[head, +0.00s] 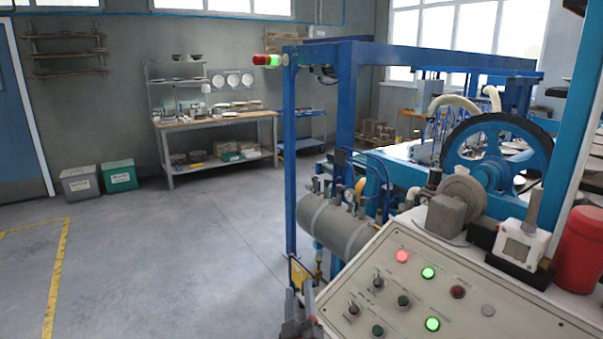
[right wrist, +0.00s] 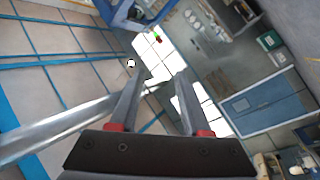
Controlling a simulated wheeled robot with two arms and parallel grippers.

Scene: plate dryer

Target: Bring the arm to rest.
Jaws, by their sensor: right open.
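My right gripper (head: 299,300) shows at the bottom of the head view, just left of the control panel (head: 447,285). Only its fingers and part of its body are in frame there. In the right wrist view its two fingers (right wrist: 157,82) stand apart with nothing between them, so it is open and empty. Whether it touches the panel's side cannot be told. My left gripper is in neither view.
The panel carries lit red and green buttons and several knobs. Behind it stand a blue frame (head: 346,130), a grey tank (head: 335,228) and a large blue wheel (head: 497,160). Open grey floor (head: 170,260) lies to the left. A workbench (head: 215,119) stands at the back wall.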

